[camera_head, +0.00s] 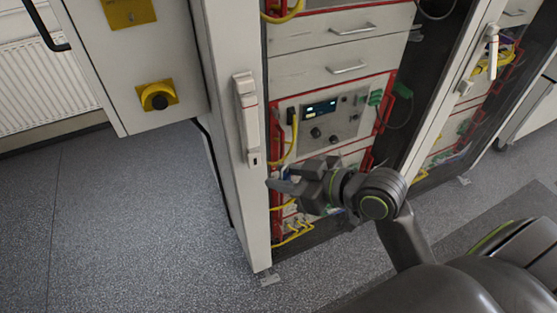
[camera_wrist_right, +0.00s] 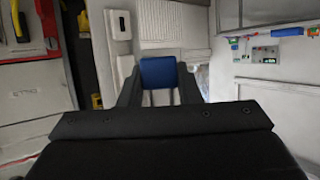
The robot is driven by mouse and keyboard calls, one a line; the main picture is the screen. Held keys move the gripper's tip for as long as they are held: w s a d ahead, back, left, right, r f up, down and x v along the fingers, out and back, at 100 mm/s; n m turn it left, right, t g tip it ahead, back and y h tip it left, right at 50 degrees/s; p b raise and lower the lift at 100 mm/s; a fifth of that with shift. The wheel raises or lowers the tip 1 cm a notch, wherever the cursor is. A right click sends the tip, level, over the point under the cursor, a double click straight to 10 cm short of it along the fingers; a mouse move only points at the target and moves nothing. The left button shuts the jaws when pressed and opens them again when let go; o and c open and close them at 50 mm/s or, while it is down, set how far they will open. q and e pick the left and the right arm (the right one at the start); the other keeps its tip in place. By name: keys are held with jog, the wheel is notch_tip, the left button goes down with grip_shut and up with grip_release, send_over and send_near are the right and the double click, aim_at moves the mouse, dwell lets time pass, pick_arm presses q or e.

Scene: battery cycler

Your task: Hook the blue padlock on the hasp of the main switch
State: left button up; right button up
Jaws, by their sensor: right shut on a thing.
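The main switch (camera_head: 157,97) is a black rotary knob on a yellow plate, on the grey cabinet panel at upper left. Its hasp is too small to make out. My right gripper (camera_head: 280,185) is in front of the open rack, to the right of and below the switch, well apart from it. In the right wrist view, my right gripper (camera_wrist_right: 158,98) is shut on the blue padlock (camera_wrist_right: 158,72). The blue body shows between the fingertips, and the shackle cannot be told clearly. In the head view the padlock cannot be made out. My left gripper is not in view.
An open cabinet door edge with a long handle (camera_head: 246,115) stands between my right gripper and the switch panel. The rack (camera_head: 335,70) behind holds drawers, an instrument with a display (camera_head: 320,108) and yellow cables. Grey floor (camera_head: 130,220) is clear below the switch.

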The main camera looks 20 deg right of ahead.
jog(key=a+r+n+g+y, duration=0.3)
jog(key=a+n, duration=0.1)
jog(key=a, duration=0.2)
jog(key=a+r+n+g+y, duration=0.2)
jog(key=a+r+n+g, duration=0.15)
jog(key=a, duration=0.25)
jog(key=w+a+f+n+g+y, duration=0.1)
jog(key=w+a+f+n+g, duration=0.3)
jog(key=f+g, duration=0.1)
jog(key=shift+a+f, duration=0.15)
jog(key=shift+a, duration=0.05)
jog(key=shift+w, duration=0.1)
